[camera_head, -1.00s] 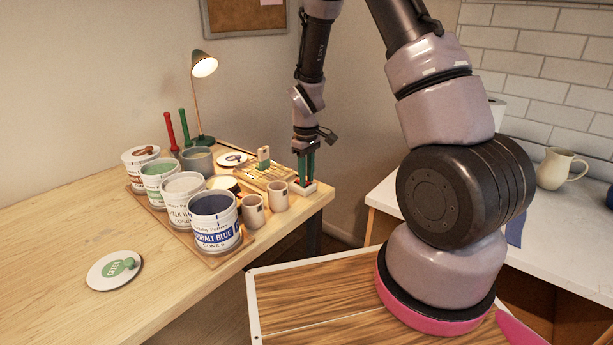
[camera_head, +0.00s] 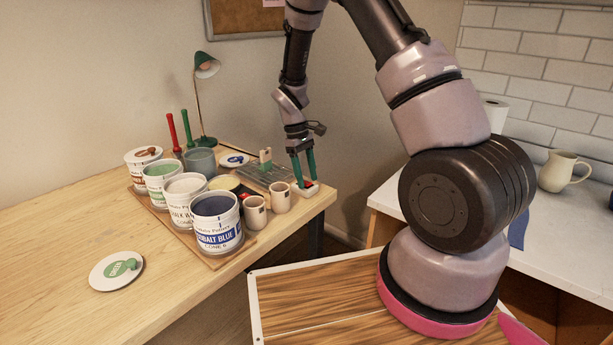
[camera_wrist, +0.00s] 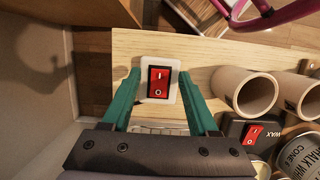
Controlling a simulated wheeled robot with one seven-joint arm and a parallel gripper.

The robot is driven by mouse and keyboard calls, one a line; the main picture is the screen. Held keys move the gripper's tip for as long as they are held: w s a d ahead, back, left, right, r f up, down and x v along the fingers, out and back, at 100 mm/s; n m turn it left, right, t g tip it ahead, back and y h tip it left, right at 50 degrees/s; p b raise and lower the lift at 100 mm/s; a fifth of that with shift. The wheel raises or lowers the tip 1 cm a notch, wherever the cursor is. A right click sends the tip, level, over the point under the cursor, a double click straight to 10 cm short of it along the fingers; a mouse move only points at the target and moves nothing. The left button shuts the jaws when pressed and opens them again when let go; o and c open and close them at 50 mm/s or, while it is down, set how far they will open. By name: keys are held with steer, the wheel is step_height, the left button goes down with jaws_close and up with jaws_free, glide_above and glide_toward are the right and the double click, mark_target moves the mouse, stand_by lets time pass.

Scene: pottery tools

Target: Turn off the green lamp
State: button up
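The green lamp (camera_head: 203,85) stands at the back of the wooden table in the head view, its shade tilted to the right. Its bulb gives no light. A red rocker switch (camera_wrist: 158,83) marked I and O sits in a white base near the table edge; its white base (camera_head: 308,189) also shows in the head view. My gripper (camera_head: 304,179) is over this switch, with its green fingers apart and nothing held. In the wrist view the fingers of my gripper (camera_wrist: 158,82) are on either side of the switch.
A second red switch (camera_wrist: 252,132), labelled WAX, is close by in the wrist view. Two small cups (camera_head: 280,197) and several glaze tubs (camera_head: 217,222) stand left of my gripper.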

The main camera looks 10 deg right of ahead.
steer(key=v, duration=1)
steer(key=shift+r, duration=0.35)
